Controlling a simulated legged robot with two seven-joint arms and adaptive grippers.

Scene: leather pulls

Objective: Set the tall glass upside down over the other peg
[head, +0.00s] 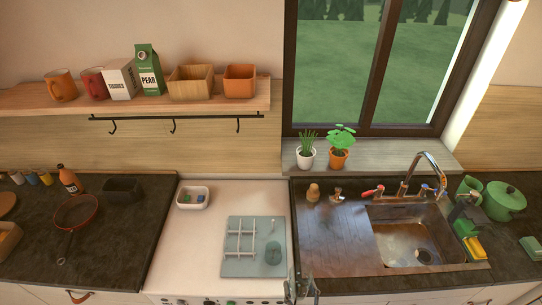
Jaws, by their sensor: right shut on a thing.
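A pale blue-grey drying rack (232,268) lies on the white worktop, with white rails on its left half. A thin upright peg (273,227) stands bare at its back right. A dark teal cup-like shape (273,254) stands at its front right, apparently an upturned glass over a peg. My right gripper (301,286) is at the bottom edge, just right of and in front of the rack. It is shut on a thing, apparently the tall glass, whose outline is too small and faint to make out. My left gripper is not in view.
A white dish (192,198) with small coloured items sits behind the rack. The sink (410,243) with its tap (432,165) lies to the right. A pan (77,212) and bottle (69,179) are at the left. Worktop left of the rack is clear.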

